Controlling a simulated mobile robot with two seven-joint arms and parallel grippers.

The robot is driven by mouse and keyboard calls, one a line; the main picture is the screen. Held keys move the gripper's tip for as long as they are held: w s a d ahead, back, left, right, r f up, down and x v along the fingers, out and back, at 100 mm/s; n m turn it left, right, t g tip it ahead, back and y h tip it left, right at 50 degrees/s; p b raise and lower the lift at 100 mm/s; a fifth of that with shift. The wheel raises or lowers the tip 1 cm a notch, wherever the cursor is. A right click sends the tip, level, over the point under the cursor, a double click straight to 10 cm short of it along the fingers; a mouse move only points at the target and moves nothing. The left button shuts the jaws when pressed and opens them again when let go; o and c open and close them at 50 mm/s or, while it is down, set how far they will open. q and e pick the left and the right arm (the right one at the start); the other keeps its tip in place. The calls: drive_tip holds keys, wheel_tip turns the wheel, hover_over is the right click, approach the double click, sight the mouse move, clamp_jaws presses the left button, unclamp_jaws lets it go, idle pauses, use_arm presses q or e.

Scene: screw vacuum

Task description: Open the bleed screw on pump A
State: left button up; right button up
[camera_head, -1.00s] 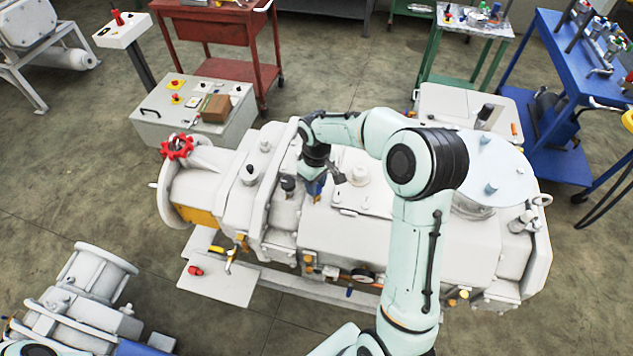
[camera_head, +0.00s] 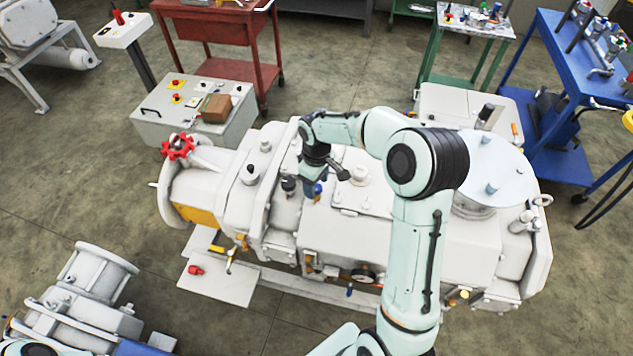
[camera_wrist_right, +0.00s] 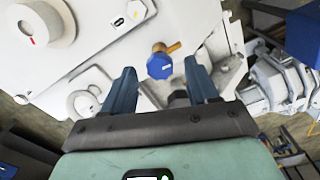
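The pump (camera_head: 400,235) is a large white machine in the middle of the head view. A blue-capped screw (camera_wrist_right: 160,66) with a brass stem stands on its white surface in the right wrist view. It also shows as a small blue spot beside the gripper in the head view (camera_head: 317,189). My right gripper (camera_wrist_right: 158,68) points down at the pump. Its two blue fingers are apart, with the blue cap in view between and beyond their tips. I see no finger touching the cap. My left gripper is not in view.
A red handwheel (camera_head: 177,147) sits at the pump's left end. A grey control box (camera_head: 165,128) with a brown box (camera_head: 216,108) stands behind it. A red cart (camera_head: 216,30) and a blue cart (camera_head: 560,135) stand farther back. A second machine (camera_head: 85,300) is at lower left.

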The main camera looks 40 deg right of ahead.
sight(317, 187)
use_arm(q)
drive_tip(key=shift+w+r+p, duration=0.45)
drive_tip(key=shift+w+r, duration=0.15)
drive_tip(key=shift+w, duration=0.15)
use_arm(e)
wheel_tip(317, 187, up, 13)
drive_tip(key=shift+r, duration=0.2)
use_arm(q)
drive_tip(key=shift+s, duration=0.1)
